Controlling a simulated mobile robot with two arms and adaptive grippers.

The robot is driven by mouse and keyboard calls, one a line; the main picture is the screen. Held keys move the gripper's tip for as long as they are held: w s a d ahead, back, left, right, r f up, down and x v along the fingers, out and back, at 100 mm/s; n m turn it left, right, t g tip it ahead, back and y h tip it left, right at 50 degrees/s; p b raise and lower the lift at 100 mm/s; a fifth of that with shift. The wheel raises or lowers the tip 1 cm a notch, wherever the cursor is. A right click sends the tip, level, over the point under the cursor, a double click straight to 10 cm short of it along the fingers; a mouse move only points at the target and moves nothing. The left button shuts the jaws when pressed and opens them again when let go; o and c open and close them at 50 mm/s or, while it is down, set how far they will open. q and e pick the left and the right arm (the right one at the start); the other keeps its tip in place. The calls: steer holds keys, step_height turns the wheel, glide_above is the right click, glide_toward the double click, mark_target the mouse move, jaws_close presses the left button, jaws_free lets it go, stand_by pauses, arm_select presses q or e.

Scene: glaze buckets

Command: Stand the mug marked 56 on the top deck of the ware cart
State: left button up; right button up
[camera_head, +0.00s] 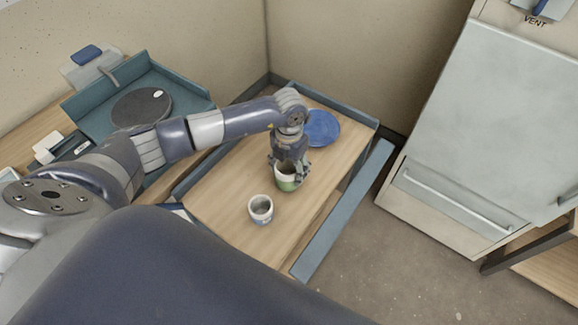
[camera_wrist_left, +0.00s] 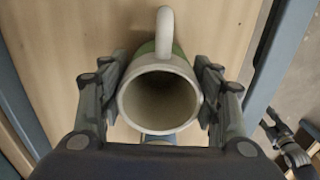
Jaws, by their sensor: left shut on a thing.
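A green and cream mug (camera_head: 286,178) is on or just above the wooden top of the ware cart (camera_head: 225,190); I cannot tell if its base touches. My left gripper (camera_head: 289,165) points down and is shut on this mug, with a finger on each side. In the left wrist view the mug (camera_wrist_left: 160,100) shows its open, empty mouth between the fingers, its handle toward the top. A second mug, white and blue (camera_head: 260,209), stands upright on the deck nearer to me. No number is readable on either mug.
A blue round plate or lid (camera_head: 322,128) lies at the deck's far end. A blue rail (camera_head: 345,205) runs along the right side. A blue tray with a dark disc (camera_head: 140,108) stands at left. A large grey kiln-like cabinet (camera_head: 480,120) stands at right.

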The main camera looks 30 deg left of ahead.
arm_select(q)
steer(key=shift+f, duration=0.2)
steer(key=o, duration=1.3)
steer(key=shift+r, duration=0.15)
steer(key=shift+r, duration=0.3)
step_height(320, 180, up, 12)
steer(key=shift+f+b, duration=0.2)
steer(key=shift+b, duration=0.85)
